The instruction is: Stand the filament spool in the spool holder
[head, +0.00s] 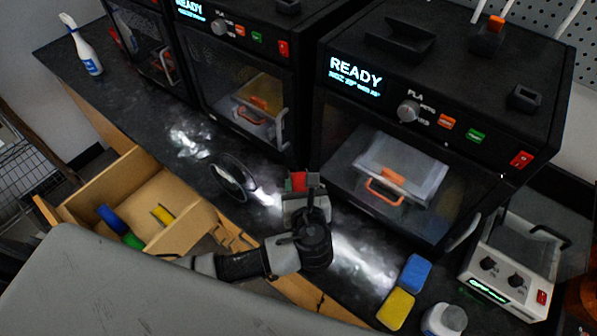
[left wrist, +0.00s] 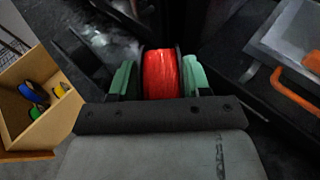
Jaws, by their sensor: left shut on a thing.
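My left gripper (head: 302,186) is shut on the red filament spool (head: 298,181), above the dark bench in front of the printers. In the left wrist view the red spool (left wrist: 162,74), with dark flanges, sits between the two green finger pads (left wrist: 160,78). A black rounded item (head: 233,177), perhaps the spool holder, stands on the bench left of the gripper. Dark parts (left wrist: 85,62) also show left of the spool in the left wrist view. I cannot tell whether the spool touches anything below. My right gripper is not in view.
An open wooden drawer (head: 182,218) holds blue, green and yellow spools. Several black printers (head: 440,90) line the back of the bench. Blue (head: 414,273) and yellow (head: 396,308) blocks and a white control box (head: 512,265) are at right. A spray bottle (head: 84,50) stands far left.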

